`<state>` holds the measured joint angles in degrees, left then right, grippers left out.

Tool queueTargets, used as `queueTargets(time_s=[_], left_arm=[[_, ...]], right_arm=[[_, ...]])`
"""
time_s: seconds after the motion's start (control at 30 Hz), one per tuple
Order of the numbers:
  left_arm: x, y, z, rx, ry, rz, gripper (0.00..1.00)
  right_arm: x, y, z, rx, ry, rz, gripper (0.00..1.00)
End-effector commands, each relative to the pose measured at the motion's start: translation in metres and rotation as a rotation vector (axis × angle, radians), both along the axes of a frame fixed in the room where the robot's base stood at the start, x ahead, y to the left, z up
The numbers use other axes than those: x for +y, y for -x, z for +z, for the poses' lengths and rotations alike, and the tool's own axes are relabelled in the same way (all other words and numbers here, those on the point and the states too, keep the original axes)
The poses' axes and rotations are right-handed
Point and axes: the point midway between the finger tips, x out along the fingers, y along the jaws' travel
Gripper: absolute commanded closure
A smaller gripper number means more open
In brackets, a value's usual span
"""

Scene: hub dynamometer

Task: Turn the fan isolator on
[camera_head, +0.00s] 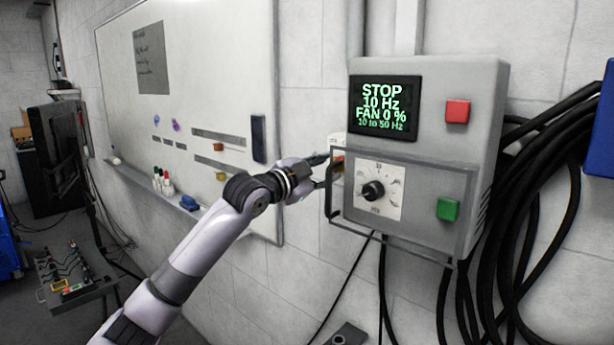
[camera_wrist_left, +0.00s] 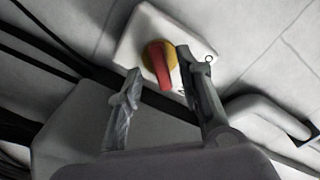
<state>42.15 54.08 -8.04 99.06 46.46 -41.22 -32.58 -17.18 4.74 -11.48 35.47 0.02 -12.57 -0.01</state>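The fan isolator is a pale box with a red handle on a yellow disc. In the head view its box (camera_head: 337,139) shows partly behind the left edge of the grey control box. In the left wrist view the red handle (camera_wrist_left: 159,66) lies across the yellow disc (camera_wrist_left: 172,55), slightly slanted in the picture. My left gripper (camera_head: 324,169) is at the isolator. In the left wrist view its fingers (camera_wrist_left: 158,64) are apart, with the handle showing between the tips. I cannot tell whether either finger touches it. My right gripper is not in view.
The grey control box (camera_head: 432,105) has a display reading STOP, 10 Hz, FAN 0 %. It carries a red button (camera_head: 457,111), a green button (camera_head: 447,208) and a black knob (camera_head: 373,190) behind a protruding frame. Black cables (camera_head: 540,190) hang at right; a whiteboard (camera_head: 215,75) is left.

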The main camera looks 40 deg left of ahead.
Motion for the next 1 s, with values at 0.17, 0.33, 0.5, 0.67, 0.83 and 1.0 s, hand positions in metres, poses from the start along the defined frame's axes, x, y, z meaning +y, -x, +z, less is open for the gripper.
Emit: queueTargets(time_s=[0.17,0.33,0.5,0.67,0.83,1.0], left_arm=[[0.003,0.032,-0.002,0.004,-0.006,0.001,0.67],[0.005,0.058,-0.002,0.003,-0.003,0.001,0.67],[0.005,0.078,-0.002,0.004,-0.002,-0.001,0.67],[0.007,0.090,-0.001,0.002,0.001,-0.001,0.67],[0.007,0.098,0.000,0.001,-0.001,-0.001,0.67],[0.007,0.100,0.000,0.001,-0.002,-0.001,0.67]], right_arm=[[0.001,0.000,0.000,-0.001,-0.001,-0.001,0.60],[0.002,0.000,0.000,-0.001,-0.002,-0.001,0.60],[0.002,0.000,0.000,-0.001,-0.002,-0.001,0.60],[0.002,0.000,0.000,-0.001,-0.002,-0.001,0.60],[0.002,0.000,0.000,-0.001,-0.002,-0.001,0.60],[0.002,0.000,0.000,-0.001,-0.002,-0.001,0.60]])
